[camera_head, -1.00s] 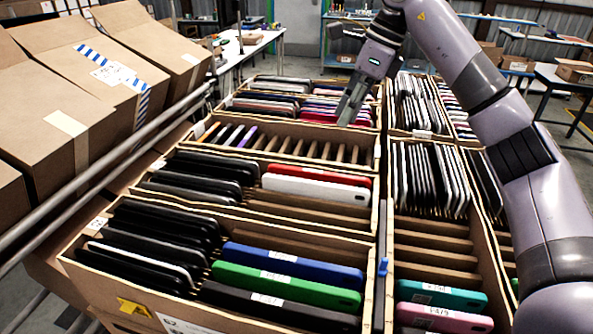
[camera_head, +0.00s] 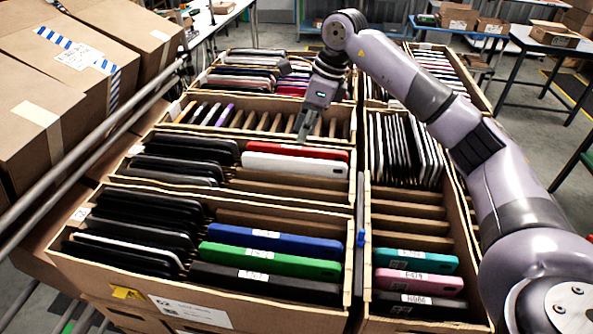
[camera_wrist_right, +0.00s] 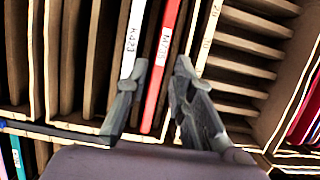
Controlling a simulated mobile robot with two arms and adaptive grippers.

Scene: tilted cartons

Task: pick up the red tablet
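The red tablet (camera_head: 298,150) stands on edge in a slotted carton, in the middle row left of the centre divider. It stands just behind a white tablet (camera_head: 295,164). My right gripper (camera_head: 303,138) is above the red tablet, pointing down. In the wrist view, the red tablet (camera_wrist_right: 162,65) runs between the two spread fingers of my right gripper (camera_wrist_right: 160,72). The labelled white tablet (camera_wrist_right: 130,45) is by the left finger. Whether a finger touches either tablet I cannot tell. My left gripper is out of view.
Black tablets (camera_head: 185,150) stand at the left in the same carton. Blue (camera_head: 272,240) and green (camera_head: 270,260) tablets stand in the front carton. Carton walls and slot dividers crowd the gripper. Empty slots (camera_head: 250,120) lie behind the red tablet.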

